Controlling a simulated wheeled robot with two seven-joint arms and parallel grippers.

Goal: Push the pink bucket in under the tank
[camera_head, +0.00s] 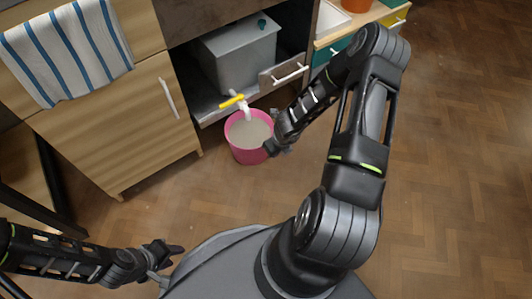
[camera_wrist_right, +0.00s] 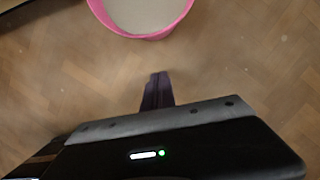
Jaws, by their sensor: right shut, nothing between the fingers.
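The pink bucket (camera_head: 247,155) stands upright on the floor, filled with a pale beige liquid, in front of the cupboard opening. The grey tank (camera_head: 232,62) sits inside the cupboard, and its white tap with a yellow handle (camera_head: 233,101) reaches out over the bucket's back rim. My right gripper (camera_head: 277,148) is shut and empty at the bucket's right side; I cannot tell whether it touches. In the right wrist view the shut fingers (camera_wrist_right: 158,88) point at the bucket's rim (camera_wrist_right: 165,34), with floor showing between. My left gripper (camera_head: 172,264) is open and empty, low at the left, away from the bucket.
A wooden cabinet (camera_head: 120,125) with a striped towel (camera_head: 66,50) stands left of the opening. A drawer front with a handle (camera_head: 290,75) is right of the tank. A counter with a white basin (camera_head: 331,20) is at upper right. The floor (camera_head: 455,170) at right is clear.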

